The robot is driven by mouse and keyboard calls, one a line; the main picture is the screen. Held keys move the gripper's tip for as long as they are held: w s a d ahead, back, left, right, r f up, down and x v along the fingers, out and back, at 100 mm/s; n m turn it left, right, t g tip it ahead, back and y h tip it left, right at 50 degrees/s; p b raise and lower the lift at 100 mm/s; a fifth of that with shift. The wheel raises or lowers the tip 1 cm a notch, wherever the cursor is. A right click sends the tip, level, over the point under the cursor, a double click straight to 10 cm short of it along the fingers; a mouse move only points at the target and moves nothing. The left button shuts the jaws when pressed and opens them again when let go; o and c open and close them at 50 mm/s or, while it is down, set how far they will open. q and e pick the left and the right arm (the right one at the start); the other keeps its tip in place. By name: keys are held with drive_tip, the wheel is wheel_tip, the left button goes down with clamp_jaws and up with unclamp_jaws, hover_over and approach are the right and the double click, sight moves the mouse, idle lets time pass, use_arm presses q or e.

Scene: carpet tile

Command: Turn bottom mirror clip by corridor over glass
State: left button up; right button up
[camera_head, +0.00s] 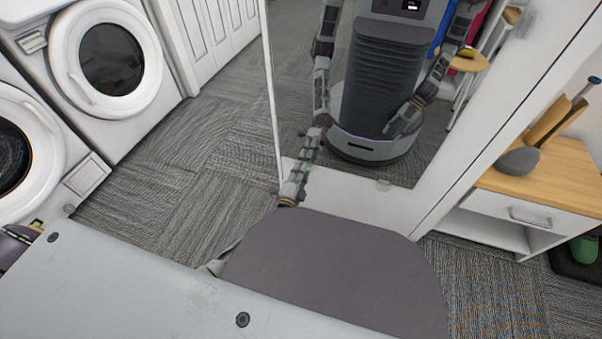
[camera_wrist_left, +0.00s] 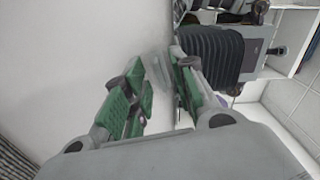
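The mirror (camera_head: 350,165) stands on a white door panel and reflects my body and arms. My left gripper (camera_head: 313,138) reaches up to the left part of its bottom edge. In the left wrist view the green-padded fingers (camera_wrist_left: 157,70) stand apart, one on either side of a small clear clip (camera_wrist_left: 158,68) at the glass edge. I cannot tell whether they touch it or exactly how it is turned. Another small clear clip (camera_head: 383,184) sits at the bottom edge farther right. My right gripper shows only as a reflection.
Two white front-loading machines (camera_head: 140,98) stand at the left. A drawer unit with a wooden top (camera_head: 550,178) stands at the right, with a grey-headed tool (camera_head: 518,161) on it. Carpet (camera_head: 215,150) is free between the machines and the mirror.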

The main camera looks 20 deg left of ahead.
use_arm(q)
clamp_jaws()
use_arm(e)
drive_tip(key=shift+w+r, duration=0.2)
use_arm(q)
drive_tip(key=shift+n+p, duration=0.4)
drive_tip(key=shift+n, duration=0.1)
use_arm(e)
drive_tip(key=shift+s+r, duration=0.15)
drive_tip(key=shift+s, duration=0.1)
drive_tip(key=shift+d+r, duration=0.1)
use_arm(q)
drive_tip(key=n+p, duration=0.1)
drive_tip(key=n, duration=0.6)
drive_tip(key=n+p, duration=0.2)
drive_tip(key=n, duration=0.5)
drive_tip(key=shift+d+f+p, duration=0.2)
drive_tip(key=shift+p, duration=0.1)
use_arm(e)
drive_tip(key=r, duration=0.3)
drive_tip(key=shift+d+r+h, duration=0.1)
drive_tip(key=shift+d+h, duration=0.2)
drive_tip(key=shift+h, duration=0.1)
use_arm(q)
drive_tip(key=shift+n, duration=0.3)
use_arm(e)
drive_tip(key=shift+w, duration=0.1)
